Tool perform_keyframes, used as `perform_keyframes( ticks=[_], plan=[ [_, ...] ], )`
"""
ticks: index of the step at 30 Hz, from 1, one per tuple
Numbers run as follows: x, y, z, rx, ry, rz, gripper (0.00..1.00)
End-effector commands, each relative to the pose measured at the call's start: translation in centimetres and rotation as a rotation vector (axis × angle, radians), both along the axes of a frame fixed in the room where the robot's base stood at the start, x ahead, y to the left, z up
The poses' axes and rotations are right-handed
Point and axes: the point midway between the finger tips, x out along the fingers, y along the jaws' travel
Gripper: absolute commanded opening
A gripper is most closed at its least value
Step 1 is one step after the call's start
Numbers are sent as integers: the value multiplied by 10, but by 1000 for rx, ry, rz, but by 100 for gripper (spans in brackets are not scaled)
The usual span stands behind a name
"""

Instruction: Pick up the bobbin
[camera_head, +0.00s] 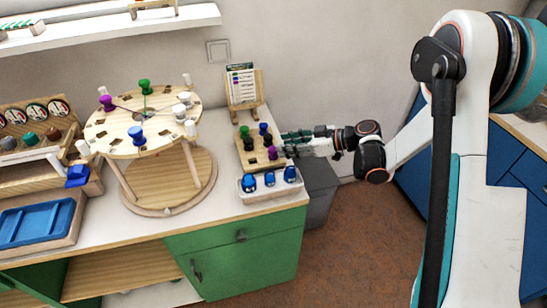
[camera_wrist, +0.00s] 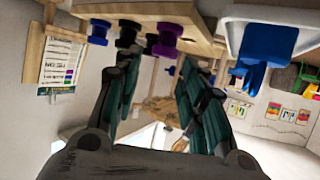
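Several bobbins stand on a small wooden board (camera_head: 246,161) at the right end of the counter. They include a green bobbin (camera_head: 244,132), a blue bobbin (camera_head: 263,129) and a purple bobbin (camera_head: 272,153). The task does not say which bobbin is meant. My gripper (camera_head: 284,140) reaches in from the right, at the board's right edge. In the wrist view my gripper (camera_wrist: 160,62) is open, with its two fingers apart. The purple bobbin (camera_wrist: 168,38) shows just beyond the gap, with dark and blue bobbins beside it. Whether the fingers touch any bobbin I cannot tell.
A white tray (camera_head: 270,193) with several blue pieces sits in front of the board. A card stand (camera_head: 246,108) is behind it. A round wooden braiding stand (camera_head: 143,135) with bobbins stands to the left. A grey bin (camera_head: 321,190) is beside the green cabinet.

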Motion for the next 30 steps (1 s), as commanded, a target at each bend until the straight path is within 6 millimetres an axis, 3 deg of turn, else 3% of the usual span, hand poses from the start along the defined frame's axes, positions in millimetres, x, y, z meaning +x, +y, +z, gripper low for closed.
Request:
perform_keyframes(
  ticks=[8, 17, 24, 29, 30],
  plan=[
    [3, 14, -10, 0, 1, 2, 38],
    [11, 47, -30, -1, 1, 2, 38],
    [12, 49, -29, 0, 1, 0, 38],
    [12, 49, -29, 0, 1, 0, 4],
    [12, 49, -29, 0, 1, 0, 2]
  ],
)
